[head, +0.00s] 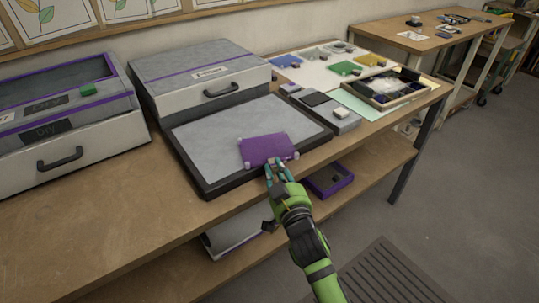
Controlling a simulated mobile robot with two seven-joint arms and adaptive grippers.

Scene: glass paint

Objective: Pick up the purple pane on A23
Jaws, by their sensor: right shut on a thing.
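The purple pane (266,149) is a flat, roughly rectangular piece with small pale tabs at its corners. It is over the front right part of a grey mat with a dark frame (215,139). My right gripper (277,168) is at the pane's near edge and is shut on it. I cannot tell whether the pane touches the mat or is a little above it. The label A23 cannot be made out. My left gripper is not in view.
A grey box with a handle (199,73) stands behind the mat, and a purple-trimmed box (62,125) stands at left. Coloured panes, such as a green one (344,68), lie at back right. A purple tray (328,181) is on the lower shelf. The front left tabletop is clear.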

